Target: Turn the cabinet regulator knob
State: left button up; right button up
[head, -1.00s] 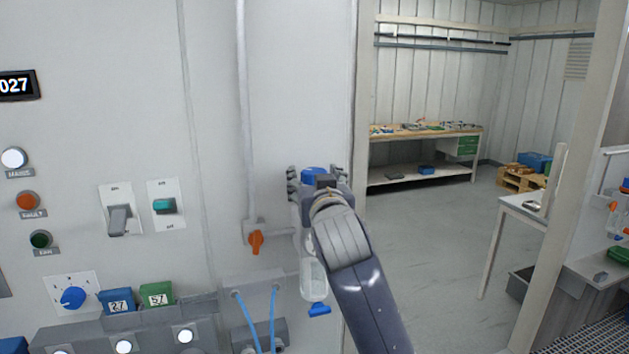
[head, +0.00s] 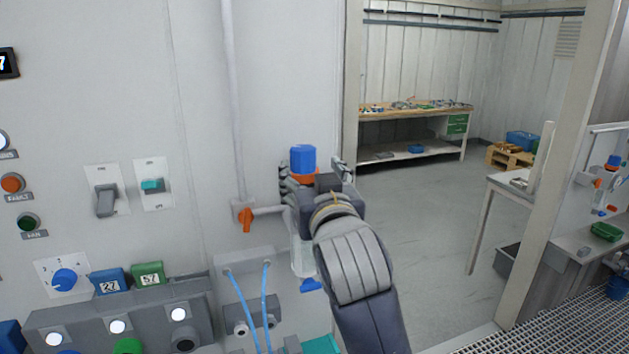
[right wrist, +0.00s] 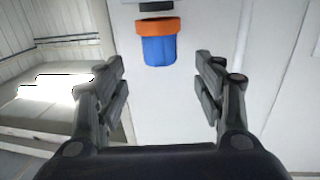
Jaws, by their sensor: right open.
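The regulator knob (head: 303,158) is blue with an orange ring under it. It stands on top of a regulator with a clear bowl (head: 303,262) below, at the right edge of the grey cabinet. My right gripper (head: 312,174) is open, with a finger on each side of the knob in the head view. The right wrist view shows the knob (right wrist: 159,50) between and beyond the two open fingers, apart from both. My wrist hides the middle of the regulator. My left gripper is not in view.
An orange valve handle (head: 246,219) on a pipe is left of the regulator. Blue hoses (head: 265,300) hang below. A blue selector dial (head: 65,279), switches and lit buttons fill the cabinet's left part. Open floor (head: 420,220) lies to the right, before a workbench (head: 415,108).

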jog(key=shift+s+d, duration=0.15)
jog(key=shift+s, duration=0.8)
jog(key=shift+f, duration=0.15)
